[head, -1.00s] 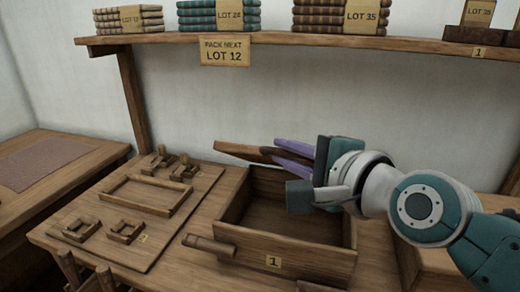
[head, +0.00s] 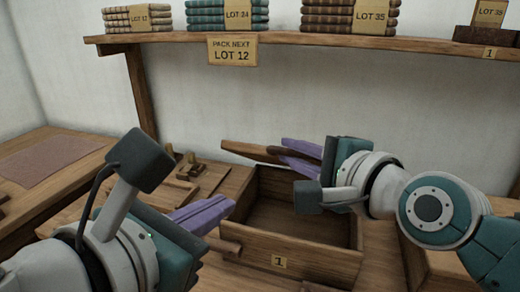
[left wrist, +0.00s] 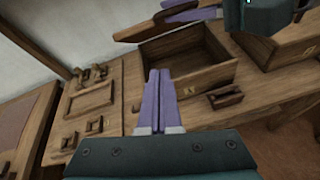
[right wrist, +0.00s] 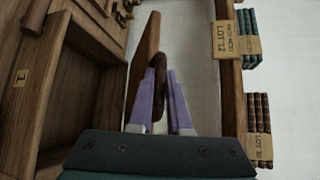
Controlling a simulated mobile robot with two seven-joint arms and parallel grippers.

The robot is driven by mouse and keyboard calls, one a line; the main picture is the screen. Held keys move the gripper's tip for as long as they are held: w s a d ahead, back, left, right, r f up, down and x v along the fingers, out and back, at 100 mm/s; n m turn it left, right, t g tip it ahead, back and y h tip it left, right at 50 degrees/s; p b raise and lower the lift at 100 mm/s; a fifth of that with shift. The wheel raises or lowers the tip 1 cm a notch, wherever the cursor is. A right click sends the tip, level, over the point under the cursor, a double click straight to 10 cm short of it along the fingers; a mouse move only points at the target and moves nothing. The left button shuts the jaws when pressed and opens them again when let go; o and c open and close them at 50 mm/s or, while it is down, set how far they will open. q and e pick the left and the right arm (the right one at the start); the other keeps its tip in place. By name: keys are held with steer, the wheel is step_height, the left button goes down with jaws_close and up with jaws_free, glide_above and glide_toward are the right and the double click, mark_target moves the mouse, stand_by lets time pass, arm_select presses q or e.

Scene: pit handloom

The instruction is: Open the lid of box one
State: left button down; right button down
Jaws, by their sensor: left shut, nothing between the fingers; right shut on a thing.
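Box one (head: 310,258) is an open-topped wooden box with a "1" label on its front wall. Its interior looks empty. Its lid (head: 243,151) is a brown board, raised and tilted at the back of the box, seen nearly edge-on. My right gripper (head: 284,151) is shut on the lid's dark brown handle (right wrist: 159,80), which shows between the purple fingers in the right wrist view. My left gripper (head: 230,203) is shut and empty, in front of the box's left side. Its fingers (left wrist: 158,75) are together in the left wrist view, and the box shows beyond them.
A wooden board with small fittings (head: 190,180) lies left of the box, partly hidden by my left arm. A shelf (head: 300,38) with stacked cloth lots and a "PACK NEXT LOT 12" sign (head: 232,50) runs above. A side table (head: 50,160) stands at the left.

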mark_target(269, 154)
steer(key=shift+d+f, duration=0.1)
arm_select(q)
steer(key=w+d, duration=0.5)
steer(key=w, duration=0.5)
steer(key=shift+f, duration=0.25)
steer(key=shift+w+r, duration=0.35)
steer(key=shift+r, duration=0.2)
steer(key=shift+w+r, duration=0.2)
steer(key=shift+r, duration=0.2)
arm_select(e)
steer(key=shift+s+f, duration=0.1)
steer(key=shift+f, duration=0.05)
steer(key=c, duration=0.9)
jaws_free()
arm_select(q)
steer(key=shift+d+r, duration=0.1)
steer(key=shift+d, duration=0.1)
arm_select(e)
steer(key=shift+o, duration=0.2)
